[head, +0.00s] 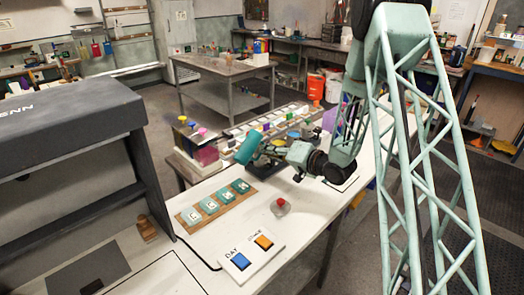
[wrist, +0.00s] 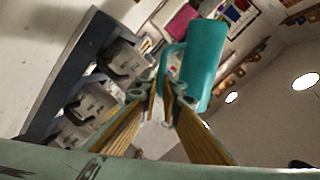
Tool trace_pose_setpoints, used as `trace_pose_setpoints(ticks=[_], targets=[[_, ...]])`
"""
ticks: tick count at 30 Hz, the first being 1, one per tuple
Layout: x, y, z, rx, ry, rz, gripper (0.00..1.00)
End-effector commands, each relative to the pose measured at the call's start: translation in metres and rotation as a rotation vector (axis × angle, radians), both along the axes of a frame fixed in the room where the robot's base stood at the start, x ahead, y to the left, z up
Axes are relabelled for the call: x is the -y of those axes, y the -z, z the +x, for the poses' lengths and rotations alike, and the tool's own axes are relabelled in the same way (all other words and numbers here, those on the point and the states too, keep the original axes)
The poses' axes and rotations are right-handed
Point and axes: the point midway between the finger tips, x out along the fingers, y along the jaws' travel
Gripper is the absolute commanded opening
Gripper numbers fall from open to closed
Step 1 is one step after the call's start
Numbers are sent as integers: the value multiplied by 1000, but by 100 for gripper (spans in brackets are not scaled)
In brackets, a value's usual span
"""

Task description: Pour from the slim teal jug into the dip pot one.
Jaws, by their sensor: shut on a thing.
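The slim teal jug (wrist: 204,62) is in my gripper (wrist: 165,92), whose fingers are closed at its handle in the wrist view. In the head view the teal jug (head: 247,148) is held above the white bench and looks tilted; my gripper (head: 268,151) is just right of it. Its mouth and contents do not show clearly. I cannot make out which thing is dip pot one. Several grey, dark-marked shapes (wrist: 124,60) in a dark frame are left of the jug in the wrist view.
On the white bench are a wooden board (head: 182,222) with several teal marked squares, a red-topped knob (head: 281,206) and a panel (head: 262,258) with blue and orange buttons. A grey hood (head: 70,120) stands at left.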

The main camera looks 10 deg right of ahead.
Motion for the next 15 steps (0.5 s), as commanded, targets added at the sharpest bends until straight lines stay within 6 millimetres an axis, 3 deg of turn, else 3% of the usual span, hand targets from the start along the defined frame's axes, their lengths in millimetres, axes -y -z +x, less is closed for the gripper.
trace_pose_setpoints(ticks=[15], targets=[[-1,2,-1,-27,-1,35,0]])
